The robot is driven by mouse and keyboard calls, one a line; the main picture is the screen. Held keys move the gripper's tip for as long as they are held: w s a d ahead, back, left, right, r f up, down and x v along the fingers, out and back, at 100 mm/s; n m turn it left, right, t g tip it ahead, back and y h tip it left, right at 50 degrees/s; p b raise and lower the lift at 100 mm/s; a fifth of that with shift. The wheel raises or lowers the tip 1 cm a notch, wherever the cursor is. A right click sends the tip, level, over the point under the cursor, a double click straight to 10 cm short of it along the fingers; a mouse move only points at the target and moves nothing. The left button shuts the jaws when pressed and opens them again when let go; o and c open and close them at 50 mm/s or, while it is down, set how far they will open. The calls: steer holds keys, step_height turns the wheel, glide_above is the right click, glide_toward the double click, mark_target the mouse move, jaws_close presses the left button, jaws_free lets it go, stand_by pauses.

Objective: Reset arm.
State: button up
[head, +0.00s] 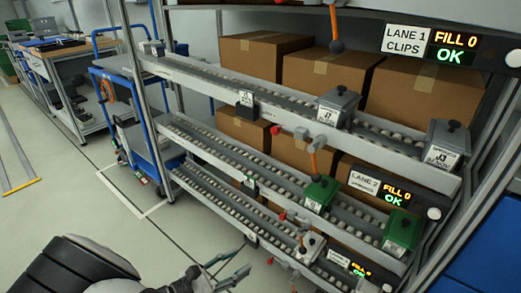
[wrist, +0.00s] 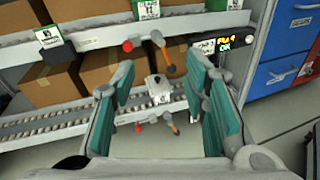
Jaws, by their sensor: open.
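My gripper (head: 240,264) shows at the bottom middle of the head view, in front of the lower lanes of the rack. In the wrist view my gripper (wrist: 162,72) is open, its two teal-padded fingers apart with nothing held between them. Beyond the fingers, a grey-white bin (wrist: 158,88) sits on a roller lane, apart from them. My dark arm comes in from the lower left of the head view.
A roller rack holds grey bins (head: 337,105) on the top lane and green bins (head: 320,193) on the middle one. Orange-handled levers (head: 314,158) jut out at the lane fronts. Cardboard boxes (head: 327,73) stand behind. A blue cart (head: 125,100) is left; floor (head: 60,195) there is clear.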

steer(key=s+d+r+m+g+y, duration=0.3)
steer(key=d+r+m+g, duration=0.35)
steer(key=d+r, duration=0.5)
steer(key=s+d+r+m+g+y, duration=0.25)
steer(key=d+r+m+g, duration=0.45)
steer(key=r, duration=0.7)
steer(key=s+d+r+m+t+y, duration=0.1)
steer(key=s+d+r+m+y, duration=0.2)
steer(key=s, duration=0.4)
steer(key=s+d+r+m+t+y, duration=0.1)
steer(key=s+d+m+t+y, duration=0.1)
steer(key=s+m, duration=0.3)
steer(key=s+d+r+m+t+y, duration=0.1)
steer(key=s+d+r+m+y, duration=0.15)
steer(key=s, duration=0.55)
step_height(320, 180, up, 27)
steer(key=t+p, duration=0.3)
steer(key=p, duration=2.2)
steer(key=shift+f+t+p, duration=0.15)
steer(key=shift+t+p, duration=0.2)
steer(key=shift+d, duration=0.1)
